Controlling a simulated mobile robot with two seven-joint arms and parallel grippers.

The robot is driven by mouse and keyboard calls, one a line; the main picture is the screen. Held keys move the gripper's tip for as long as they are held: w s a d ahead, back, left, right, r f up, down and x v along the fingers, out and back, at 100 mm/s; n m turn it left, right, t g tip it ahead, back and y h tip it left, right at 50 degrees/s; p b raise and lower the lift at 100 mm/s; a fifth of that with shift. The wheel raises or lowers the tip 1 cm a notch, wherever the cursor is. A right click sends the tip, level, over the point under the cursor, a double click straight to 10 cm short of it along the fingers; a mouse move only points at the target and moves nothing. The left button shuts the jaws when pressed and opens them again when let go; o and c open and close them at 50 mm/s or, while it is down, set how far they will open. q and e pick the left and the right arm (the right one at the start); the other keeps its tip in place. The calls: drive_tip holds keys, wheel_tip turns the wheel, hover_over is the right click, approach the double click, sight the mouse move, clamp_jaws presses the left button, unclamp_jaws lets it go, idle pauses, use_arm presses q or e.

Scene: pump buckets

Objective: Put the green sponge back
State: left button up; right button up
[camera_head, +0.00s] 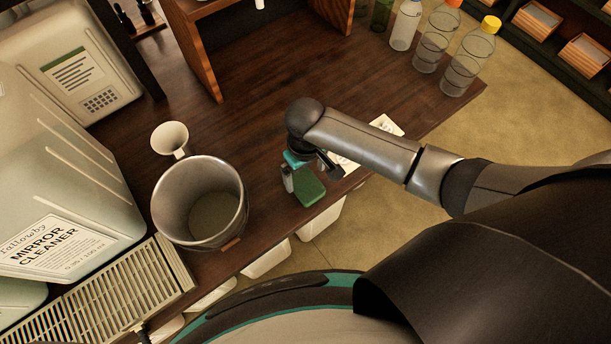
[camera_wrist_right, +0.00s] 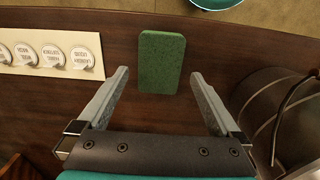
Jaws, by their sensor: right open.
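The green sponge (camera_head: 309,190) lies flat on the dark wooden counter, near its front edge. It also shows in the right wrist view (camera_wrist_right: 161,62) as a green block at upper centre. My right gripper (camera_head: 308,178) is just above and beside the sponge in the head view. In the wrist view its two fingers (camera_wrist_right: 160,76) are spread wide, with the sponge beyond and between their tips and a gap on each side. The gripper holds nothing. My left gripper is not in view.
A metal bucket (camera_head: 200,203) stands left of the sponge, with a white funnel (camera_head: 170,138) behind it. A white strip with round tags (camera_wrist_right: 52,54) lies on the other side. Large jugs (camera_head: 62,190) and a slatted grate (camera_head: 105,300) fill the left. Bottles (camera_head: 470,62) stand far right.

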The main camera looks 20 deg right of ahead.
sight(305, 184)
wheel_tip(305, 184, up, 8)
drive_tip(key=p, duration=0.1)
drive_tip(key=shift+f+p, duration=0.25)
drive_tip(key=shift+p, duration=0.05)
drive_tip(key=shift+a, duration=0.1)
